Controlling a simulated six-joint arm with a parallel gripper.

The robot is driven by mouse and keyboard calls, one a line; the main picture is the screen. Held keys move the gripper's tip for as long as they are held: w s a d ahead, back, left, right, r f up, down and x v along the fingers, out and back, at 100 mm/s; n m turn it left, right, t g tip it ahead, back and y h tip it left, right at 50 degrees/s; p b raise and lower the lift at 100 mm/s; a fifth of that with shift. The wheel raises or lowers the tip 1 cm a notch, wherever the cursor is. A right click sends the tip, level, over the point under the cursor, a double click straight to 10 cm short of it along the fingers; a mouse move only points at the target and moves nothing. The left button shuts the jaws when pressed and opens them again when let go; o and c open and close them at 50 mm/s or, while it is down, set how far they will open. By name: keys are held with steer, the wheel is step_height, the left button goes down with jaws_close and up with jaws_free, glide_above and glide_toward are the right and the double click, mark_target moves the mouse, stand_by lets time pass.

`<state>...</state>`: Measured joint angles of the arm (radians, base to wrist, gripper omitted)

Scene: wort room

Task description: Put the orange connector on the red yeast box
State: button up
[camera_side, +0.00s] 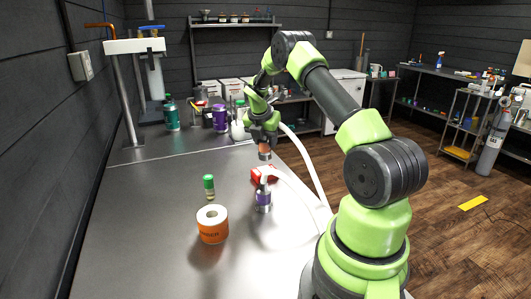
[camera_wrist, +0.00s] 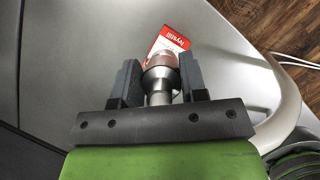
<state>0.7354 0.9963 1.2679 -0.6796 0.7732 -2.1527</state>
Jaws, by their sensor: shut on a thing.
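My gripper (camera_wrist: 160,84) is shut on the orange connector (camera_wrist: 160,62), a metal fitting with a brownish-orange end, between two dark fingers. In the side view the connector (camera_side: 264,152) hangs below the gripper (camera_side: 263,140), above the table. The red yeast box (camera_side: 262,174) lies on the table under it, with a gap between them in the side view. In the wrist view the box (camera_wrist: 171,40), red and white with lettering, shows just beyond the connector and is partly hidden by it.
Bottles and a purple can (camera_side: 220,118) stand at the back. The table's left front is clear.

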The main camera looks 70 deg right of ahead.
mark_target(266, 151)
steer(key=shift+f, duration=1.9)
steer(key=o, duration=1)
steer(key=shift+f, duration=0.15)
